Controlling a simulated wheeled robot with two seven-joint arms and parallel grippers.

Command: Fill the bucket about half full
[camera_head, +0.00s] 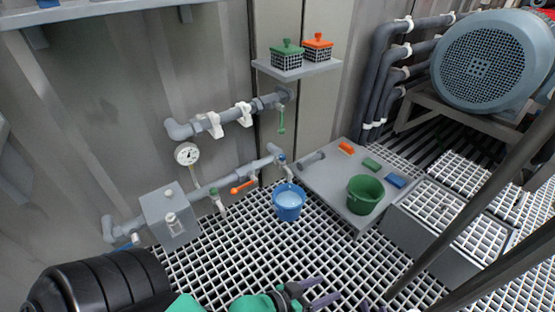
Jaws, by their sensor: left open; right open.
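A blue bucket (289,203) stands upright on the grating floor below a pipe outlet (284,167). Its inside looks pale, but I cannot tell the water level or whether water is running. A second, green bucket (365,194) stands on a low grey table. My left gripper (328,291) is open and empty at the bottom, nearer than the blue bucket and apart from it.
The low grey table (328,184) also carries small orange, green and blue blocks. A wall shelf (297,70) holds two lidded baskets. A gauge (187,154) and a grey box (169,216) are on the left pipework. Dark slanted bars cross the right side.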

